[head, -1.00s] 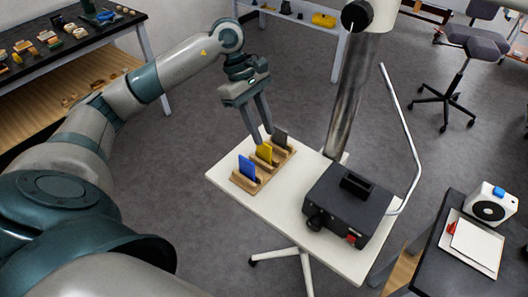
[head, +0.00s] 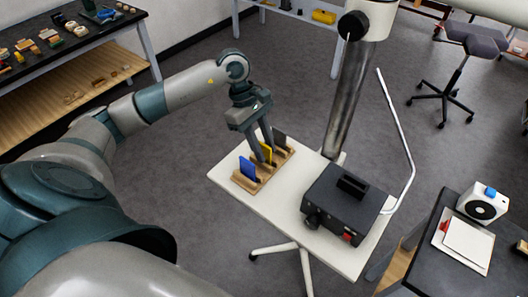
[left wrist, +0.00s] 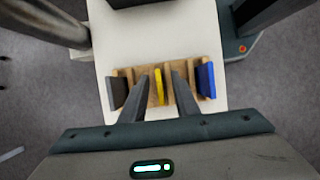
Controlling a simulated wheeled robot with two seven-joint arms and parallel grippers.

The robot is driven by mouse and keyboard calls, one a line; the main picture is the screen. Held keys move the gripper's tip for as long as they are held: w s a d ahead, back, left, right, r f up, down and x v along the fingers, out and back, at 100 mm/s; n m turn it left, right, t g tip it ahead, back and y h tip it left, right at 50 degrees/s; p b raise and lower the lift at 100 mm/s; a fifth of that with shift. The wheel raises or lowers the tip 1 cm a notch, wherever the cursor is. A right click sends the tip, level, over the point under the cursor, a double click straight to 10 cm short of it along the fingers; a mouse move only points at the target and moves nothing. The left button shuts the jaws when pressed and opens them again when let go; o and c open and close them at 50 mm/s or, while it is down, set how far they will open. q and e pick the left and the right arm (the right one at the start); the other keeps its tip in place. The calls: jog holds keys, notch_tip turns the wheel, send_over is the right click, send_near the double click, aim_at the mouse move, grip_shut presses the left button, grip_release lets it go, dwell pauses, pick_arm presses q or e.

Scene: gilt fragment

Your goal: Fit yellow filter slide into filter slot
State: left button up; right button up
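The yellow filter slide (head: 266,152) stands upright in the middle of a wooden rack (head: 245,184), between a blue slide (head: 248,169) and a dark grey slide (head: 280,139). My left gripper (head: 268,155) points down at the rack. In the left wrist view its fingers are apart, one on each side of the yellow slide (left wrist: 159,86), with visible gaps to it. The filter slot (head: 353,184) is a raised dark opening on top of a black box (head: 335,208), to the right of the rack. My right gripper is not in view.
The rack and box share a small white table (head: 288,226) with bare surface between them. A metal column (head: 347,105) rises behind, and a thin bent rod (head: 400,120) stands right of the box. A dark side table (head: 427,268) is at lower right.

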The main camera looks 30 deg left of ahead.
pick_arm(q)
grip_shut()
jog(key=shift+r, duration=0.15)
dwell(0.4)
jog(key=shift+r+b, duration=0.55)
jog(key=shift+b, duration=0.05)
jog(key=r+b, duration=0.1)
jog(key=d+r, duration=0.1)
jog(key=r, duration=0.1)
jog(key=shift+w+b, duration=0.1)
jog(key=shift+b, duration=0.3)
jog(key=w+d+r+b, duration=0.1)
jog(key=d+r+b, duration=0.2)
jog(key=d+r, duration=0.3)
jog(key=d, duration=0.4)
jog(key=shift+d+r+b, duration=0.3)
jog(key=shift+r+b, duration=0.05)
jog(key=shift+b, duration=0.05)
jog(key=shift+w, duration=0.1)
